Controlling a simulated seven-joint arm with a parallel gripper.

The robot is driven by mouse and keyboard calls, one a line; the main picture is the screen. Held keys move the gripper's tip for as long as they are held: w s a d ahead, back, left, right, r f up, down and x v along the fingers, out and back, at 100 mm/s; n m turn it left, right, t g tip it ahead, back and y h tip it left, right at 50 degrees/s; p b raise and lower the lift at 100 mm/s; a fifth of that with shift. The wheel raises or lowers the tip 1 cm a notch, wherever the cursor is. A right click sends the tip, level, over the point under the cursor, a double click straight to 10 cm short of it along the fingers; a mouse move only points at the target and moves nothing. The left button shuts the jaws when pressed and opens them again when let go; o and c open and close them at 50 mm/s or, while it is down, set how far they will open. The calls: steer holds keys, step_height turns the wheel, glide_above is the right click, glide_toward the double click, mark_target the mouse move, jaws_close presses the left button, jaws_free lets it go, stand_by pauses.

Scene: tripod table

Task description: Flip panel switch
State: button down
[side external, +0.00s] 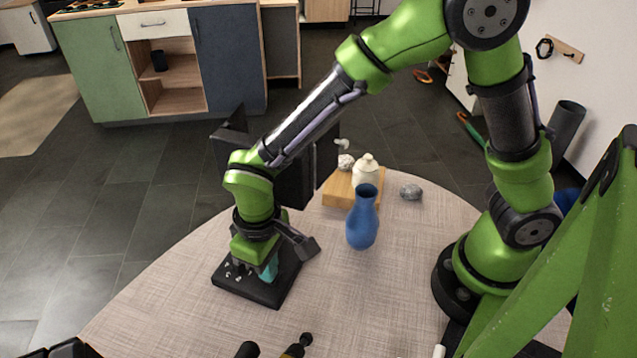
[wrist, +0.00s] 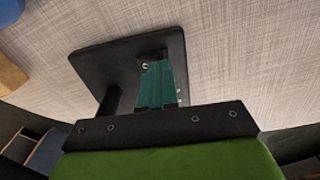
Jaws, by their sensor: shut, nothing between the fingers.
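A flat black panel (side external: 285,287) lies on the table near its left edge. Several small pale marks or parts (side external: 232,270) show on it at the left, too small to tell apart. In the wrist view the black panel (wrist: 90,62) lies under the fingers, and a short dark post (wrist: 111,98) rises near its left side. My gripper (side external: 268,272) points down over the panel, its teal fingers close together with nothing between them. The fingers (wrist: 153,66) also show in the wrist view, very near the panel. I cannot tell whether they touch it. No switch lever shows clearly.
A blue vase (side external: 362,222) stands right of the panel. Behind it, a wooden board (side external: 337,190) holds a white jar (side external: 366,170) and a small pale object. A grey stone (side external: 411,192) lies to the right. Dark tools (side external: 297,346) lie at the front edge. The table between is clear.

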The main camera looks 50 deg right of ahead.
steer(key=shift+f, duration=0.55)
steer(key=shift+r, duration=3.55)
steer(key=s+d+r+n+g, duration=0.1)
steer(key=s+d+r, duration=0.15)
steer(key=s, duration=0.25)
steer(key=s+d+r+n, duration=0.1)
steer(key=s+r, duration=0.3)
steer(key=w+d+r+m+t+y, duration=0.1)
steer(key=d+r+m+t, duration=0.2)
steer(key=d, duration=0.5)
steer(key=w+d+r+m+t+y, duration=0.1)
steer(key=d+r+m+t, duration=0.3)
steer(key=d, duration=0.4)
steer(key=shift+w+d+r+m+t, duration=0.2)
steer(key=shift+m+t, duration=0.4)
steer(key=shift+m, duration=0.4)
